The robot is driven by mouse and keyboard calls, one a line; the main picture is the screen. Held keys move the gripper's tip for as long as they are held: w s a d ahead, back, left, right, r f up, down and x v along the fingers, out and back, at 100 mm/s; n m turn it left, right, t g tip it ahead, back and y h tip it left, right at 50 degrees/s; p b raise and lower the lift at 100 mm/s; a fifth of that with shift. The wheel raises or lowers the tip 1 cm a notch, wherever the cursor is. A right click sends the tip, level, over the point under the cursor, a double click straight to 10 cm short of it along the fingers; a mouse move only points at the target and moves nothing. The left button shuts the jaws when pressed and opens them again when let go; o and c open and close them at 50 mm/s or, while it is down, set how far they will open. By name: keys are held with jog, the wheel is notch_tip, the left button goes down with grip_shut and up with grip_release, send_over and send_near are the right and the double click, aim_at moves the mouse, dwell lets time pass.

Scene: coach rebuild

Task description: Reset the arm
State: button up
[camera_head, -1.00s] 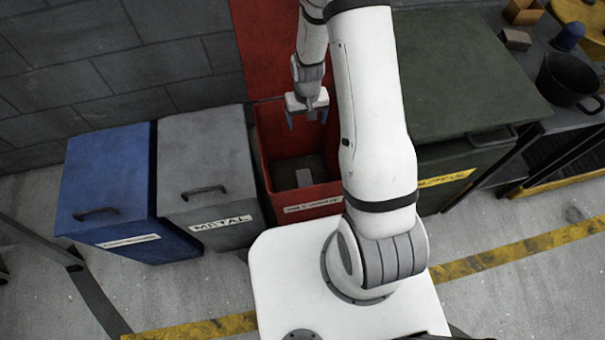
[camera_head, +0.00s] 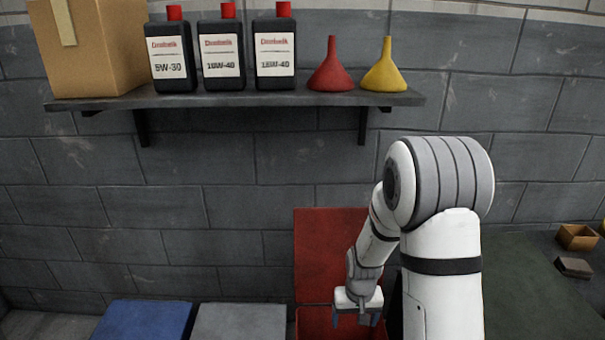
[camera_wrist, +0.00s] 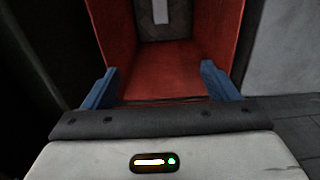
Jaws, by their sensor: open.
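My gripper (camera_head: 357,318) points down over the red bin (camera_head: 312,322) at the bottom of the head view. In the wrist view, the blue fingers of my gripper (camera_wrist: 162,88) are spread apart with nothing between them. The inside of the red bin (camera_wrist: 165,65) shows beyond the fingers. A dark piece with a pale label (camera_wrist: 160,12) lies inside the bin at the top of the wrist view. The red lid (camera_head: 325,245) of the bin stands raised against the wall.
A blue bin (camera_head: 145,320) and a grey bin (camera_head: 238,321) stand left of the red bin. A wall shelf (camera_head: 240,101) holds a cardboard box (camera_head: 100,50), several oil bottles (camera_head: 222,58), a red funnel (camera_head: 331,70) and a yellow funnel (camera_head: 384,72).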

jog(key=s+r+p, duration=0.1)
jog(key=s+r, duration=0.5)
jog(key=r, duration=0.3)
jog(key=s+r+t+p, duration=0.1)
jog(key=s+r+p, duration=0.1)
jog(key=s+r, duration=0.4)
jog(key=s+d+r+t+p, duration=0.1)
jog(key=s+r, duration=0.5)
jog(key=r, duration=0.6)
jog(key=shift+r, duration=0.35)
jog(key=shift+s+r, duration=0.15)
jog(key=shift+s, duration=0.25)
jog(key=shift+c, duration=0.2)
